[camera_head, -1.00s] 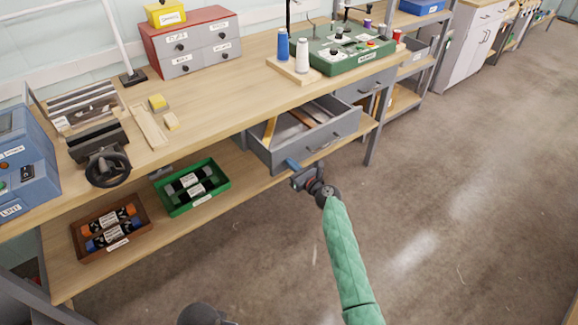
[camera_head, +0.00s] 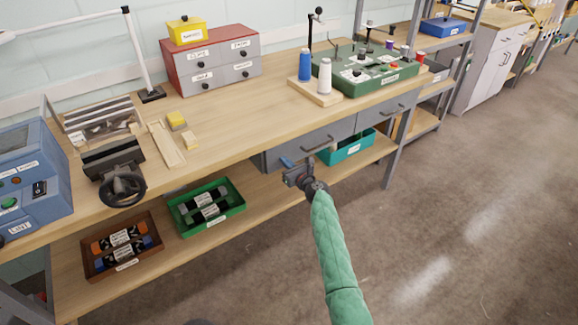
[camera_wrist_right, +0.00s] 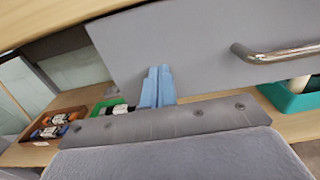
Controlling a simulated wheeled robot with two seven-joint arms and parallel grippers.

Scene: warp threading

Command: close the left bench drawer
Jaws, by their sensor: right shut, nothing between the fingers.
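The left bench drawer (camera_head: 309,141) is a grey drawer under the worktop, and its front now sits in line with the right drawer (camera_head: 382,111). Its bar handle shows in the right wrist view (camera_wrist_right: 277,53), at the right. My right gripper (camera_head: 287,163) is at the lower left part of the drawer front, left of the handle. In the right wrist view its blue fingers (camera_wrist_right: 157,86) are together and empty, up against or very close to the grey front; I cannot tell if they touch. My left gripper does not show.
The wooden bench (camera_head: 230,110) carries a green machine (camera_head: 362,75), thread spools and a red cabinet (camera_head: 212,59). On the lower shelf stand a teal bin (camera_head: 346,150), a green tray (camera_head: 207,205) and a brown tray (camera_head: 122,247). The floor at right is clear.

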